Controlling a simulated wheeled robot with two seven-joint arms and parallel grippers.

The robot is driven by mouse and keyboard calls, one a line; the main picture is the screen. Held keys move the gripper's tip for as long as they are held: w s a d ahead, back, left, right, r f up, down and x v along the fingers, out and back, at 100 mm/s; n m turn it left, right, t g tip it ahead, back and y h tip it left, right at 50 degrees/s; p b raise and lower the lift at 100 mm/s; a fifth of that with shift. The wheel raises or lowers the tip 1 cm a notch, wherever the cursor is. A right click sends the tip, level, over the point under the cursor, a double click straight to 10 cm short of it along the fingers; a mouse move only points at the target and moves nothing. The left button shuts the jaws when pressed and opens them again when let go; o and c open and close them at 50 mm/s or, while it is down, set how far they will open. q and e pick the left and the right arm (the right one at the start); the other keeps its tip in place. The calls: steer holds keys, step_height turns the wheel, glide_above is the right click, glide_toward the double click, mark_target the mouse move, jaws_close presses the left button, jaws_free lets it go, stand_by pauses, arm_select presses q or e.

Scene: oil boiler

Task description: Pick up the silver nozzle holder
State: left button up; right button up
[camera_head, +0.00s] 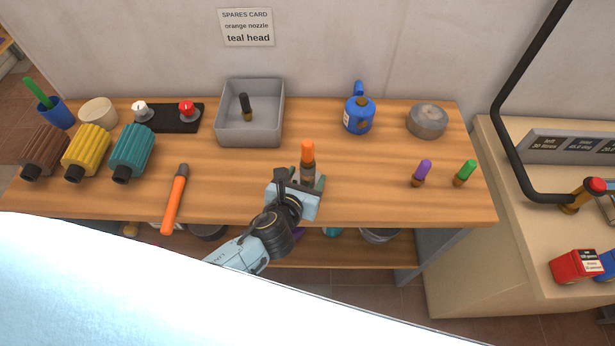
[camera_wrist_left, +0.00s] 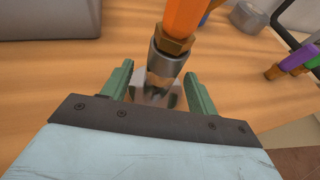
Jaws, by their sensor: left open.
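The silver nozzle holder (camera_head: 308,171) stands on the wooden bench with an orange nozzle (camera_head: 307,150) upright in its top. In the left wrist view, the holder (camera_wrist_left: 165,63) is a short grey metal cylinder under the brass collar of the orange nozzle (camera_wrist_left: 183,20). My left gripper (camera_head: 307,181) is open at the holder. Its green fingers (camera_wrist_left: 158,82) are on either side of the holder's lower part, with gaps showing. The holder's foot is partly hidden in the head view. My right gripper is not in view.
A grey tray (camera_head: 250,142) holding a dark nozzle stands behind. A blue can (camera_head: 359,117) and a round grey container (camera_head: 427,121) are at the back right. Purple (camera_head: 422,172) and green (camera_head: 465,172) nozzles stand right. An orange-handled tool (camera_head: 174,200) lies left.

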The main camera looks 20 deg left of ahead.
arm_select(q)
steer(key=x, duration=0.4)
steer(key=shift+b, duration=0.3)
steer(key=shift+r, duration=0.1)
steer(key=c, duration=1.1)
